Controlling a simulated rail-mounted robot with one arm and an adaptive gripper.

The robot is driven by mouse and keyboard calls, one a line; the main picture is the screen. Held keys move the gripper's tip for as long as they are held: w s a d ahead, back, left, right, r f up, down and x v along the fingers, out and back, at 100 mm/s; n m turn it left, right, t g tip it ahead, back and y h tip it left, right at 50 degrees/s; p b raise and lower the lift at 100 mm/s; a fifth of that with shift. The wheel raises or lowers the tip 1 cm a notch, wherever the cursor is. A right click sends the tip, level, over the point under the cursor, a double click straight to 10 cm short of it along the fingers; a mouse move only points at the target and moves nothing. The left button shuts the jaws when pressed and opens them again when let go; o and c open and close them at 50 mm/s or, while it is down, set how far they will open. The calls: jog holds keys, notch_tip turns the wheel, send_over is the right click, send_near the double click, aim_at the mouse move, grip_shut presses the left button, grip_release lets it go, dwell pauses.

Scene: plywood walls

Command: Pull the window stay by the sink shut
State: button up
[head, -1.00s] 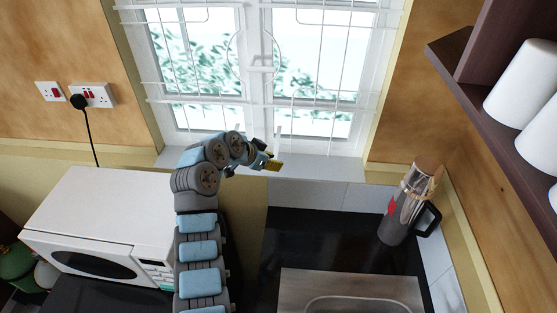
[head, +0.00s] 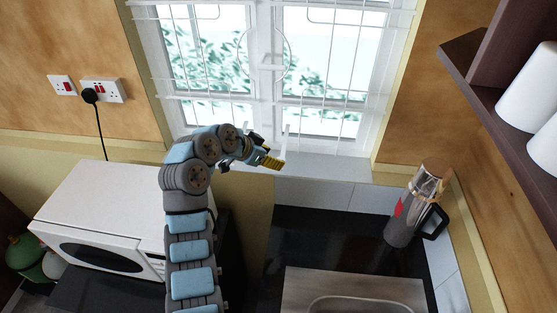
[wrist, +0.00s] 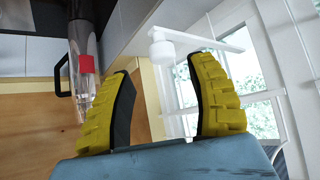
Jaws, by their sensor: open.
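The window stay (wrist: 215,42) is a thin white bar with a round white knob at its end. In the wrist view the knob lies just past my fingertips, in line with the gap between them. My gripper (wrist: 163,72) is open, with yellow fingers and black inner pads, and nothing is held. In the head view my gripper (head: 270,160) is in front of the lower window frame, beside a short white upright piece (head: 284,142) that looks like the stay. The white window (head: 268,115) has wire grilles. Whether a finger touches the stay cannot be told.
A steel sink (head: 355,290) is set in a black counter (head: 315,235). A dark flask (head: 412,210) stands at the right. A white microwave (head: 110,215) is at the left. A dark shelf (head: 480,85) with white cups (head: 527,85) juts out at upper right.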

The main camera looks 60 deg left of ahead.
jog(key=v, duration=0.7)
jog(key=shift+d, duration=0.1)
dwell(0.4)
